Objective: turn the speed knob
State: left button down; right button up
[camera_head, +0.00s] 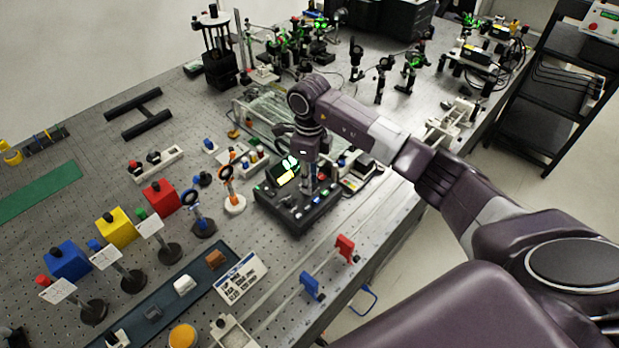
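A dark control box (297,218) sits on the bench near the middle of the picture. It has a small lit display (286,178) and several small coloured buttons or knobs on its sloping top. My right gripper (311,188) points down over this box, just right of the display, with its fingertips at or very near the panel. The speed knob cannot be made out; the gripper may hide it. The fingers are small and dark here, so I cannot tell whether they are open or shut on something. My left gripper is not in view.
Left of the box stand a white-based orange ring mount (234,204) and a dark ring mount (203,226). Red (345,249) and blue (311,286) clips lie in front. Optics crowd the back, and a black shelf rack (545,105) stands right.

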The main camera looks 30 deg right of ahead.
jog(key=shift+c, duration=0.2)
grip_shut()
jog(key=shift+m, duration=0.3)
jog(key=m+b, duration=0.2)
jog(key=m, duration=0.2)
jog(key=shift+w, duration=0.1)
jog(key=m+b, duration=0.1)
jog(key=m, duration=0.5)
jog(key=shift+m+b, duration=0.4)
jog(key=m+b, duration=0.1)
jog(key=m, duration=0.5)
jog(key=shift+r, duration=0.1)
jog(key=m, duration=0.6)
jog(key=shift+m, duration=0.3)
